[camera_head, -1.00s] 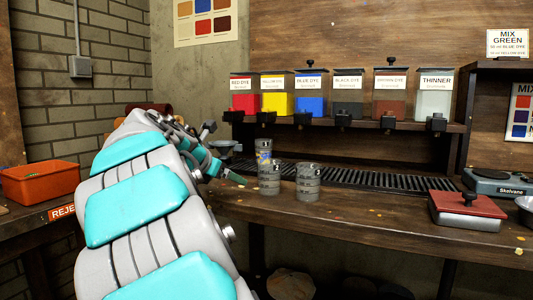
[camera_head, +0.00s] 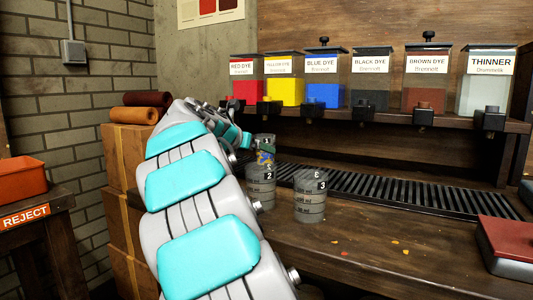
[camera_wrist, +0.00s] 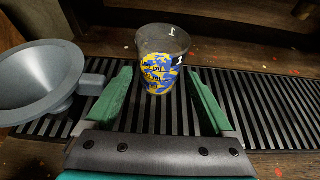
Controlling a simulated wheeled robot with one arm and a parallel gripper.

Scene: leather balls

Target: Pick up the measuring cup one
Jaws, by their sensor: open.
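My gripper (camera_wrist: 163,88) is open, with a green finger on each side of the cup's near part. I cannot tell whether either finger touches it. In the head view cup one (camera_head: 265,155) is partly hidden behind cup two (camera_head: 262,188) and beside my gripper (camera_head: 248,141). Cup three (camera_head: 310,197) stands to the right of cup two.
Dye containers (camera_head: 325,92) stand on a shelf above the black grating (camera_head: 400,188). A red-lidded box (camera_head: 510,240) is at the right. The table front (camera_head: 400,260) is mostly clear.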

